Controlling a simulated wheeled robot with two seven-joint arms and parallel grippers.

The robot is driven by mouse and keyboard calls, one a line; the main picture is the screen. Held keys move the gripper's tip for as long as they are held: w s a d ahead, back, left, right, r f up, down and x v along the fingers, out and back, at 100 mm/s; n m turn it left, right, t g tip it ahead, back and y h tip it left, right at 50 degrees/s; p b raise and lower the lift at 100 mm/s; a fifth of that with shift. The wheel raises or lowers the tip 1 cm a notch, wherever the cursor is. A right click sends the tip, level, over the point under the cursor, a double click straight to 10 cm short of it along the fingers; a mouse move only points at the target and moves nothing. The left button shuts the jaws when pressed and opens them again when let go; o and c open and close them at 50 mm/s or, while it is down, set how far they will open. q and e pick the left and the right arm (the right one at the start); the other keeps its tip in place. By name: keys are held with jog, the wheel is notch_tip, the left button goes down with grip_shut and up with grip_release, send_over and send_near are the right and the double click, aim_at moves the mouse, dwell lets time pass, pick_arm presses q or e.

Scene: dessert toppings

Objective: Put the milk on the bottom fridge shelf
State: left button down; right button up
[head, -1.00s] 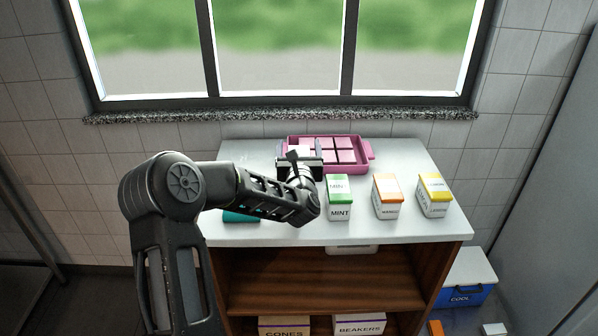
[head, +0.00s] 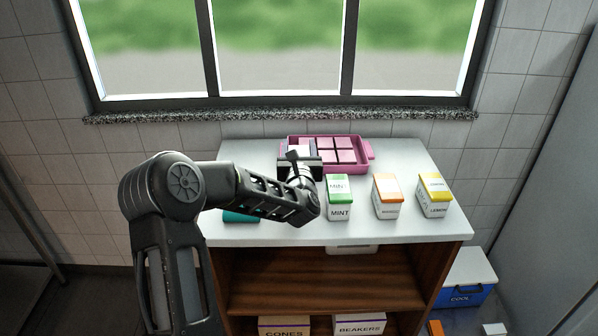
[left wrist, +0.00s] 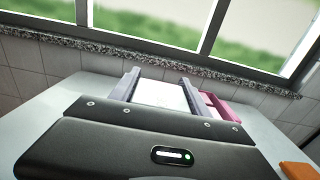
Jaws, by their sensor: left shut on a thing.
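My left gripper (head: 299,153) is over the back left of the white counter, beside the left end of the pink tray. In the left wrist view its two grey fingers (left wrist: 160,93) are shut on a white, flat-faced thing (left wrist: 158,95). A little of this white thing also shows in the head view, mostly hidden by the gripper. It may be the milk, but I cannot read a label on it. I cannot make out a fridge shelf in either view. My right gripper is not in view.
The pink tray (head: 369,154) holds several pink blocks. Mint (head: 339,203), orange-topped (head: 387,198) and lemon (head: 434,197) cartons stand in a row on the counter (head: 420,229). A blue cool box (head: 468,293) stands on the floor at right. A teal thing lies partly behind my arm.

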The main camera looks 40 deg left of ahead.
pick_arm(q)
jog(key=shift+r, duration=0.2)
dwell(0.3)
notch_tip(320, 180, up, 10)
jog(key=shift+f+b, duration=0.1)
jog(key=shift+b, duration=0.45)
dwell(0.4)
